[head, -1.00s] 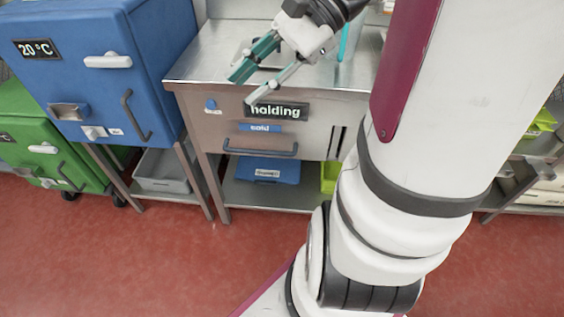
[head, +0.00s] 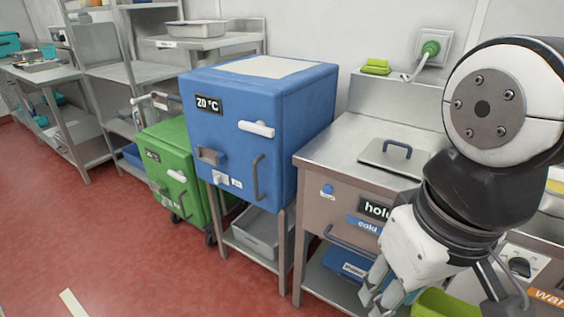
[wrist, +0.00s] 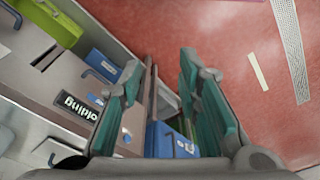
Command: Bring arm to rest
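My gripper (head: 378,294) hangs low at the end of my folded arm in the head view. It is in front of the steel holding counter (head: 345,140), with its fingers pointing down. In the wrist view my gripper (wrist: 160,68) shows two teal-padded fingers apart, with nothing between them. My arm hides part of the counter's right side in the head view.
A blue 20 °C box (head: 262,120) on a stand and a green box (head: 172,165) are left of the counter. A lidded well with a handle (head: 395,155) is in its top. A lime bin (head: 445,304) is near my gripper. Red floor (head: 110,240) is clear at left.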

